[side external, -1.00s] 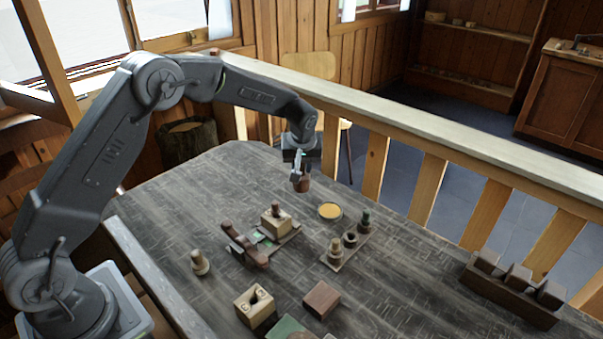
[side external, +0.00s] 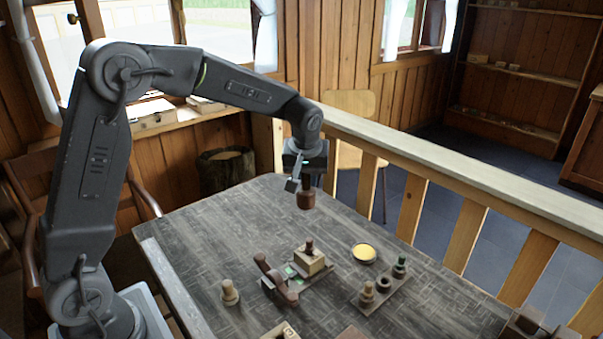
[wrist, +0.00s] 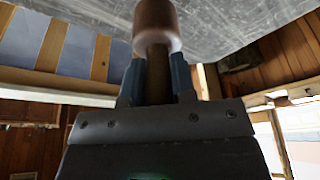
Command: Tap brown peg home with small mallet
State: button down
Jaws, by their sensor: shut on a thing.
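My gripper (side external: 299,183) is shut on the small mallet, high above the table. The mallet's brown head (side external: 306,198) hangs below the jaws. In the wrist view, the mallet head (wrist: 156,22) is beyond the fingertips and its darker handle (wrist: 157,66) is between the two fingers. The brown peg (side external: 309,246) stands upright in a light wooden block (side external: 311,262), with its top well above the block. The mallet is apart from the peg, above it in the picture. The peg does not show in the wrist view.
Beside the block is a dark brown crossed piece (side external: 275,278). A pale spool (side external: 229,293) stands to the left. A rack with turned pieces (side external: 367,290) and a yellow dish (side external: 363,253) are to the right. A railing (side external: 410,210) runs behind the table (side external: 235,230).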

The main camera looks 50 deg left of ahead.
jog(key=s+d+f, duration=0.1)
jog(key=s+d, duration=0.3)
jog(key=d, duration=0.2)
jog(key=shift+f, duration=0.3)
jog(key=shift+f, duration=0.2)
dwell(0.4)
jog(key=shift+f, duration=1.35)
jog(key=shift+r, duration=1.15)
jog(key=shift+f, duration=1.4)
jog(key=shift+r, duration=0.1)
